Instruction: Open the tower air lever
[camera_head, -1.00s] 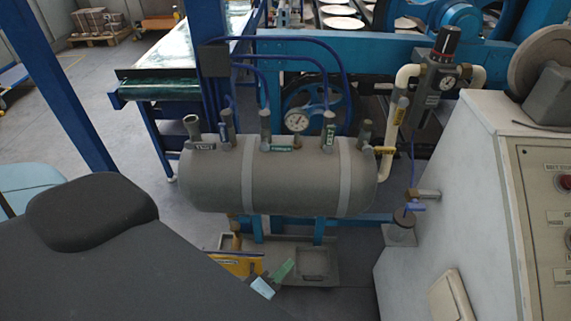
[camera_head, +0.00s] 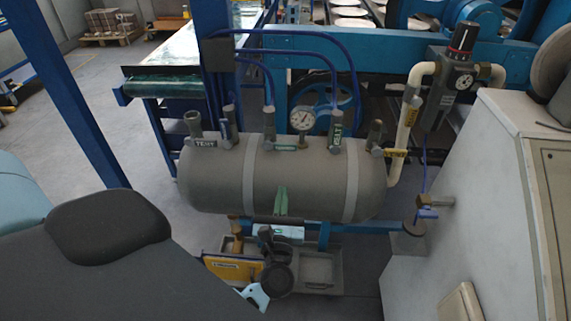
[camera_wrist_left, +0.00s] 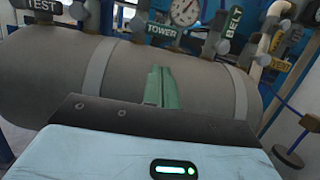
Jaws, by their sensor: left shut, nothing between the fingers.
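The grey cylindrical air tank (camera_head: 313,178) carries several upright grey levers along its top. The tower lever (camera_head: 269,122) stands near the middle, above the green TOWER label (camera_head: 284,147). The label is readable in the left wrist view (camera_wrist_left: 162,32), with the tower lever (camera_wrist_left: 140,17) beside it. My left gripper (camera_head: 282,190) has slim green fingers, shut and empty, pointing up in front of the tank below the label. In the left wrist view the fingers (camera_wrist_left: 163,70) point toward the label, apart from the lever. My right gripper is not in view.
A pressure gauge (camera_head: 303,120) and the BELT lever (camera_head: 337,129) stand right of the tower lever. The TEST lever (camera_head: 193,124) is at the left end. Blue hoses arch behind.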

